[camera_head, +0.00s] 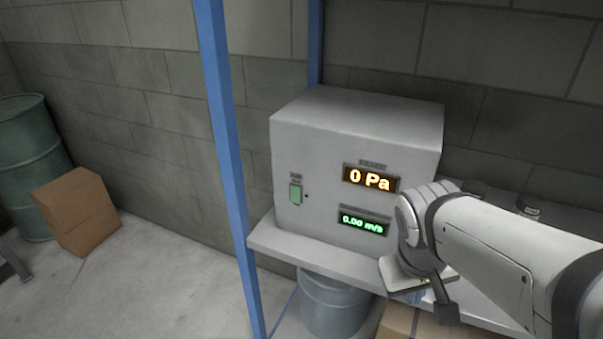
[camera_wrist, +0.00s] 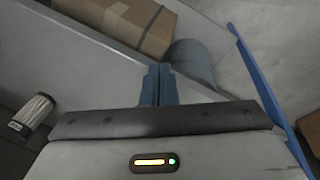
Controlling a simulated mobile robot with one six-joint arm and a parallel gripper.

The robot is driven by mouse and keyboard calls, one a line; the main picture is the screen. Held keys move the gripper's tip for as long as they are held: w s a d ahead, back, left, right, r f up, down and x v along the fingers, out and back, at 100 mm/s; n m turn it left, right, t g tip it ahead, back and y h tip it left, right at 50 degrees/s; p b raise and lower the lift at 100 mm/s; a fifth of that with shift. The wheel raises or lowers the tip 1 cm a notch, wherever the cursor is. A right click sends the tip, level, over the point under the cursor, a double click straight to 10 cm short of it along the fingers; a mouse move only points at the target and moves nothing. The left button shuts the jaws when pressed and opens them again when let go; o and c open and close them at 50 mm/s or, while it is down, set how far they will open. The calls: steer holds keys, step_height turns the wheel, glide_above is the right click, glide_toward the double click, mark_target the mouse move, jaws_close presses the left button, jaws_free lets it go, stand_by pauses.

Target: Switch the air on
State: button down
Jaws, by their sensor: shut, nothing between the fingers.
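A light grey box-shaped unit (camera_head: 315,140) sits on a shelf. Its front has an orange display (camera_head: 370,179) reading 0 Pa and a green display (camera_head: 362,222) reading 0.00 m/s. A small green rocker switch (camera_head: 296,193) is at the left of the front, with a small dark dot beside it. My gripper (camera_head: 414,296) is low at the shelf's front edge, right of the unit and well apart from the switch. In the wrist view its blue fingers (camera_wrist: 160,84) are together with nothing between them. The unit and switch are not in the wrist view.
The shelf (camera_head: 275,241) has a blue upright post (camera_head: 227,150) left of the unit. A bucket (camera_head: 333,304) and a taped cardboard box (camera_wrist: 118,22) are below. A small canister (camera_wrist: 31,113) stands on the shelf. A green drum (camera_head: 25,160) and a carton (camera_head: 77,212) stand far left.

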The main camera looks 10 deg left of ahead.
steer(key=w+a+f+n+t+h+b, duration=0.2)
steer(key=w+a+f+n+h+b, duration=0.1)
steer(key=w+a+n+h+b, duration=0.15)
steer(key=n+t+b, duration=0.7)
steer(key=t, duration=0.5)
glide_toward(294, 201)
steer(key=d+v, duration=0.1)
steer(key=v, duration=0.6)
steer(key=shift+s+r+y, duration=0.1)
steer(key=shift+r+y, duration=0.15)
steer(key=shift+y, duration=0.2)
steer(key=x, duration=1.4)
steer(key=s+a+f, duration=0.1)
steer(key=s+a, duration=0.1)
steer(key=s, duration=0.4)
steer(key=s+a+b, duration=0.1)
steer(key=s+a, duration=0.1)
steer(key=s, duration=0.4)
steer(key=shift+s+a+f+b, duration=0.3)
steer(key=shift+s+f, duration=0.05)
steer(key=shift+s, duration=0.05)
